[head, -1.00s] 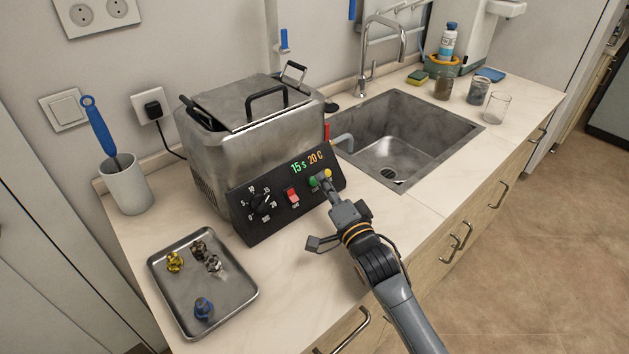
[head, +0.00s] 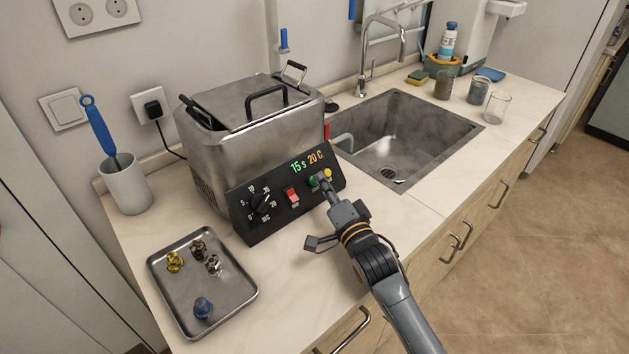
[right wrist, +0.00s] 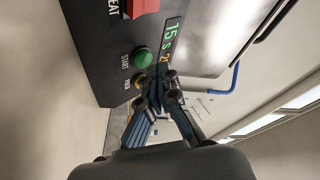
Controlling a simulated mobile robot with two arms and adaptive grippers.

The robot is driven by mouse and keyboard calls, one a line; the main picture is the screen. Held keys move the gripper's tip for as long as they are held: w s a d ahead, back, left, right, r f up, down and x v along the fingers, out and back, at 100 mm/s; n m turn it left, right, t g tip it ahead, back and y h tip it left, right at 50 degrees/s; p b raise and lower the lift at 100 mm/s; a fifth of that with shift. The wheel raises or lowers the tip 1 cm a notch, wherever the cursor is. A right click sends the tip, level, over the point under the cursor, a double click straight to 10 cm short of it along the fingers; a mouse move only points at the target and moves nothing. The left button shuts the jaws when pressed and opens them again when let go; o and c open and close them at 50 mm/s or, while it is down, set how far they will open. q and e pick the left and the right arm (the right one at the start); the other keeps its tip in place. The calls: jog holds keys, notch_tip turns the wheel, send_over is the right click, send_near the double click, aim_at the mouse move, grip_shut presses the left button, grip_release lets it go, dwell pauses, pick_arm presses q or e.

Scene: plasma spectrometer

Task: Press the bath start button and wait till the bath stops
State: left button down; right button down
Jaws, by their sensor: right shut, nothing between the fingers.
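The metal bath (head: 250,135) stands on the counter with its lid on. Its black front panel (head: 240,213) has a dial (head: 260,203), a red switch (head: 292,197), a green start button (head: 313,181) and a yellow button (head: 327,173). The display (head: 307,161) reads 15 s and 20 C. My right gripper (head: 322,181) is shut and empty, its tips at the panel by the two buttons. My left gripper is not in view.
A metal tray (head: 238,288) with several small parts lies at the front left. A white cup (head: 126,190) with a blue-handled tool stands at the left. The sink (head: 420,135) is right of the bath, with glass jars (head: 478,91) beyond it.

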jog(key=shift+w+a+f+b, duration=0.35)
jog(key=shift+f, duration=0.05)
dwell(0.9)
dwell(0.5)
jog(key=shift+s+d+r+p, duration=0.35)
jog(key=shift+r+p, duration=0.1)
jog(key=shift+p, duration=0.45)
jog(key=shift+s+d, duration=0.1)
jog(key=shift+s, duration=0.05)
jog(key=shift+s+d+r+p, duration=0.2)
jog(key=shift+r+p, duration=0.15)
jog(key=shift+p, duration=0.25)
jog(key=s+d+r+p, duration=0.1)
jog(key=p, duration=0.1)
jog(key=s+d+r+p, duration=0.1)
jog(key=p, duration=0.1)
jog(key=shift+s+d+r, duration=0.2)
jog(key=shift+r, duration=0.05)
